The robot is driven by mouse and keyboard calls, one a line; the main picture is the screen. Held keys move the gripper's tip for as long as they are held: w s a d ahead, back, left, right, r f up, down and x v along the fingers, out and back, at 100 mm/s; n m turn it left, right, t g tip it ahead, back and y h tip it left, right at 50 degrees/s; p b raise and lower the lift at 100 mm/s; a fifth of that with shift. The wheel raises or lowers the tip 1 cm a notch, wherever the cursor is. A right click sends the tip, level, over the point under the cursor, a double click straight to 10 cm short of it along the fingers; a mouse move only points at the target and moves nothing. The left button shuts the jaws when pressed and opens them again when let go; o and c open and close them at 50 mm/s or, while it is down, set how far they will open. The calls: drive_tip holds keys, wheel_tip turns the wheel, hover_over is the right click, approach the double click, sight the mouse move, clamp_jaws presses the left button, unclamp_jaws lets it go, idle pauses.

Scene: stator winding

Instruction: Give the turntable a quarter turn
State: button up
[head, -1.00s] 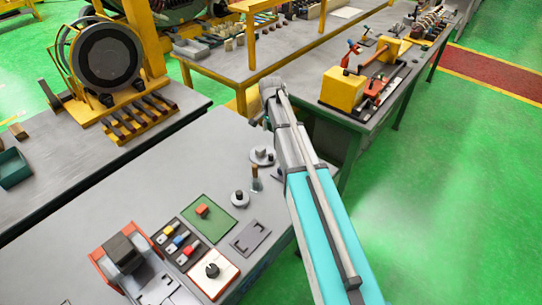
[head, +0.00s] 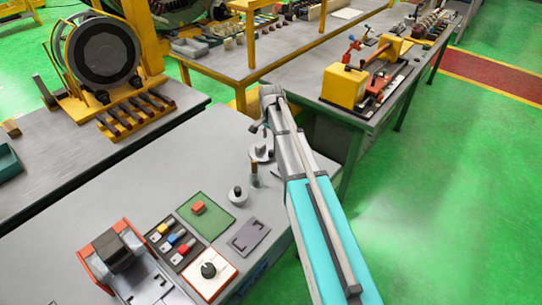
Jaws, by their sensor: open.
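A small round grey disc with raised parts on it, which looks like the turntable (head: 263,156), sits near the far right edge of the near grey table. My arm reaches in from the lower right and partly covers that area. My gripper (head: 257,128) is small and dark at the arm's far end, just above and behind the disc in the picture. It is open and appears empty. I cannot tell whether its fingers touch the disc.
A brown-topped post (head: 254,172) and a small round knobbed piece (head: 238,194) stand close by on the near table (head: 180,155). A yellow-stand ring (head: 104,52) stands at left.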

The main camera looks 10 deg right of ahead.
sight(271, 150)
drive_tip(key=shift+f+b, duration=3.5)
drive_tip(key=shift+f, duration=0.3)
drive_tip(key=shift+c, duration=0.3)
clamp_jaws()
